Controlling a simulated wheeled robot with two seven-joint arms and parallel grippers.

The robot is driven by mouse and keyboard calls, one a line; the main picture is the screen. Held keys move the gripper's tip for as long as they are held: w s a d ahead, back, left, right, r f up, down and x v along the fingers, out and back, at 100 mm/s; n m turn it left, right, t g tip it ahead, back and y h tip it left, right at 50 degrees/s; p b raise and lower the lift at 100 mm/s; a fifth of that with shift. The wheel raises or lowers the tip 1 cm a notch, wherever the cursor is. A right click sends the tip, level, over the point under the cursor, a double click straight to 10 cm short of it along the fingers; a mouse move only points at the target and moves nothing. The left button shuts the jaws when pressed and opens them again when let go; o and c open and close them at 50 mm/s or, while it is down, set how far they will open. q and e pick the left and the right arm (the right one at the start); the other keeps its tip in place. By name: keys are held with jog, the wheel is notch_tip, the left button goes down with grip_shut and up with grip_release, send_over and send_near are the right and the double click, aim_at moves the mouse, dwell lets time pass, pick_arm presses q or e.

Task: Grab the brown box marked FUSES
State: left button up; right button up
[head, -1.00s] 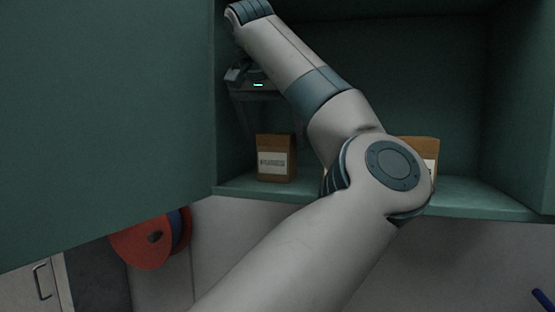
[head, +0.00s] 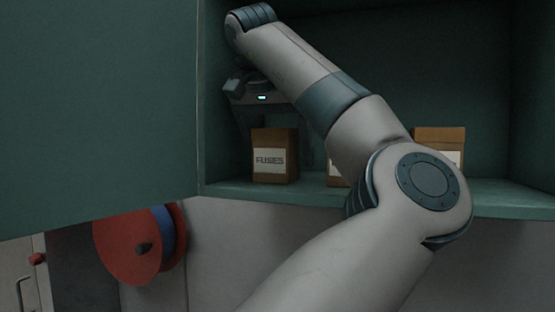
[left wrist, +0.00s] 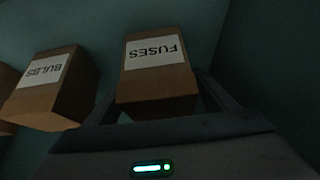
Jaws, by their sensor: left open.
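The brown box marked FUSES (head: 275,170) stands upright on the green cabinet shelf, near its left side wall, with its white label facing me. It also shows in the left wrist view (left wrist: 158,85), label upside down, between the two fingers. In the left wrist view the fingers (left wrist: 160,104) lie on either side of the box's near end. I cannot tell whether they touch it. My right gripper is in neither view.
A brown box marked BULBS (left wrist: 55,88) stands close beside the FUSES box. In the head view my arm partly hides two more boxes, a middle one (head: 336,173) and a right one (head: 440,136). The open cabinet door (head: 95,110) fills the left. A red reel (head: 128,248) hangs below.

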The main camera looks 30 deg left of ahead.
pick_arm(q)
jog(key=shift+s+d+r, duration=0.1)
jog(key=c, duration=1.3)
jog(key=shift+w, duration=0.2)
jog(key=shift+c, duration=0.2)
